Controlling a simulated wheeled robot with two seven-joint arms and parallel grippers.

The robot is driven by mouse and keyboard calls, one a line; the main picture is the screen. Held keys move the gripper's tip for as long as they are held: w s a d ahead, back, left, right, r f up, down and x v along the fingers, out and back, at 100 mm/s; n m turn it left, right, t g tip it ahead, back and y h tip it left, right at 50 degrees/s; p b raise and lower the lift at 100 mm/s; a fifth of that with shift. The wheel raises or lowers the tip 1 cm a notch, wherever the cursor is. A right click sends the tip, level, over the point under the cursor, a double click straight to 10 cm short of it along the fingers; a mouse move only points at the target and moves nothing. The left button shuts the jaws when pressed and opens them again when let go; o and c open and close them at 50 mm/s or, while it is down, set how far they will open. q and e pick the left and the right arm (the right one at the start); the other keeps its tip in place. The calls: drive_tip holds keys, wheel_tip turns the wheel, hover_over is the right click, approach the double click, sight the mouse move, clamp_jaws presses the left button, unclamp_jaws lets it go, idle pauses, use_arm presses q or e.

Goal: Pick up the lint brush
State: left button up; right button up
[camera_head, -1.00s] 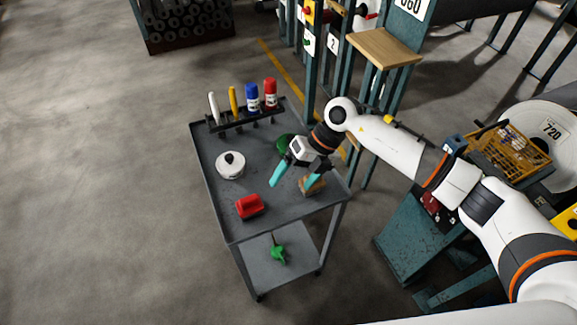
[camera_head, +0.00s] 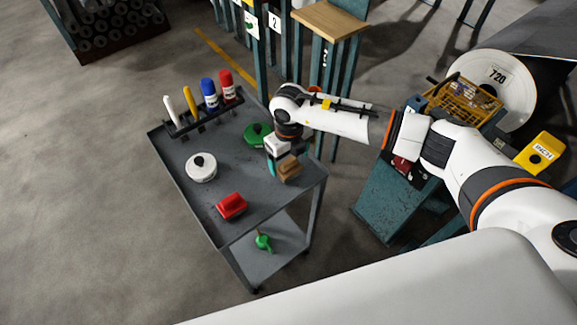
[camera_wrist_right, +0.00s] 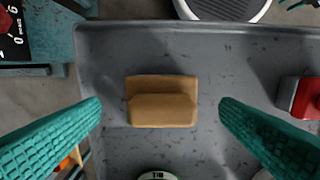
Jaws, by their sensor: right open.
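A tan, block-shaped brush with a raised ridge (camera_head: 289,168) lies on the grey cart top near its right corner; I take it for the lint brush. In the right wrist view the brush (camera_wrist_right: 162,101) lies centred between the fingers, with a gap on each side. My right gripper (camera_wrist_right: 161,108) is open and empty, pointing down over it. In the head view the right gripper (camera_head: 279,164) is at the brush, its fingers partly hidden. My left gripper is not in view.
A teal stand (camera_head: 387,205) is right of the cart.

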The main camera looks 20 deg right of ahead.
sight(289, 160)
wheel_tip(289, 160, down, 3)
drive_tip(key=shift+s+r, duration=0.1)
drive_tip(key=shift+r, duration=0.1)
drive_tip(key=shift+f, duration=0.4)
drive_tip(key=shift+c, duration=0.2)
drive_tip(key=c, duration=1.1)
wheel_tip(289, 160, up, 10)
drive_tip(key=shift+r+b, duration=0.1)
drive_tip(key=shift+b, duration=0.45)
drive_tip(key=o, duration=0.5)
drive_tip(key=c, duration=0.3)
